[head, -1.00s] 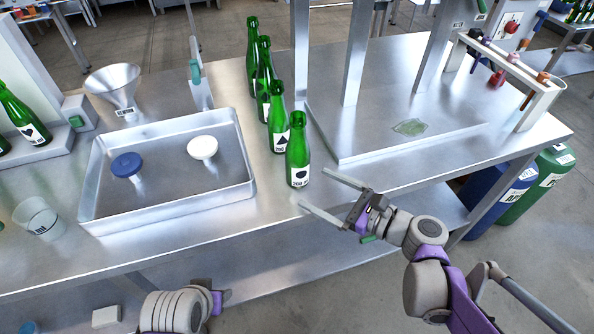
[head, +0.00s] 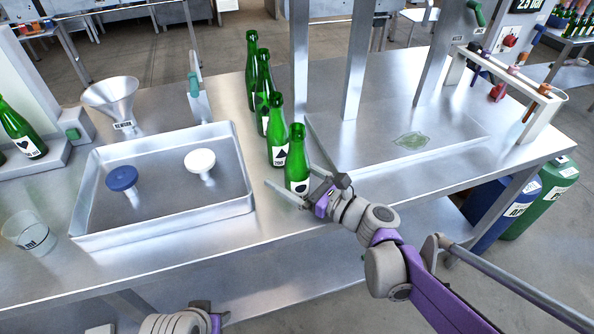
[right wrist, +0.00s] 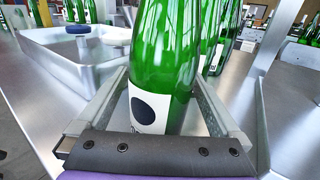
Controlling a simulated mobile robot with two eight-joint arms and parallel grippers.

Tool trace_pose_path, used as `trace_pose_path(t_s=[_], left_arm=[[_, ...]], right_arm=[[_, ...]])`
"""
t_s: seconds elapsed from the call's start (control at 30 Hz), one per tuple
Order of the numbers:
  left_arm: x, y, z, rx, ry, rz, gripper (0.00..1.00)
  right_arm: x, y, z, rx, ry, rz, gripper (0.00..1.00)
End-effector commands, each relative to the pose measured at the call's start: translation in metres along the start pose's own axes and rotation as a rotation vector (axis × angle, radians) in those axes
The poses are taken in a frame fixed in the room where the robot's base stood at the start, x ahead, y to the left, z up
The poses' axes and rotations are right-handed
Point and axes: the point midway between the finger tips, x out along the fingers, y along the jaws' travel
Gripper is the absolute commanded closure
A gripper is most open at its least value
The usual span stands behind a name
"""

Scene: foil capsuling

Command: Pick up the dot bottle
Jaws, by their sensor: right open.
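The dot bottle (head: 296,150) is green glass and stands upright at the near end of a row of bottles on the steel table. In the right wrist view its white label with a dark round dot (right wrist: 150,108) faces left of centre. My right gripper (head: 287,152) is open, with one finger on each side of this bottle. The wrist view shows the bottle between both fingers (right wrist: 160,78), with the jaws apart and its base hidden by the gripper body. My left arm shows only at the bottom edge; its fingers are out of view.
Several more green bottles (head: 262,95) stand close behind in a row. A steel tray (head: 160,228) with a blue and a white stopper-like piece lies to the left. A raised steel plate with posts (head: 440,155) is on the right. The table's front edge is close.

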Motion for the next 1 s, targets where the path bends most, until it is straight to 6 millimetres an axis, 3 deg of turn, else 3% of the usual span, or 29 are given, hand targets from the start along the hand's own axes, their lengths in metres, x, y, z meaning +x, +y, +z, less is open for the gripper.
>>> trace_pose_path(t_s=[0.27, 0.37, 0.83, 1.0], left_arm=[[0.0003, 0.0000, 0.0001, 0.000, 0.000, 0.000, 0.50], [0.0003, 0.0000, 0.0002, 0.000, 0.000, 0.000, 0.50], [0.0003, 0.0000, 0.0001, 0.000, 0.000, 0.000, 0.50], [0.0003, 0.0000, 0.0001, 0.000, 0.000, 0.000, 0.50]], right_arm=[[0.0054, 0.0000, 0.0000, -0.001, 0.001, -0.001, 0.00], [0.0053, 0.0000, -0.0001, -0.001, 0.001, -0.001, 0.14], [0.0051, 0.0000, -0.0001, -0.001, 0.001, -0.001, 0.99], [0.0051, 0.0001, 0.0001, -0.001, 0.000, -0.001, 1.00]])
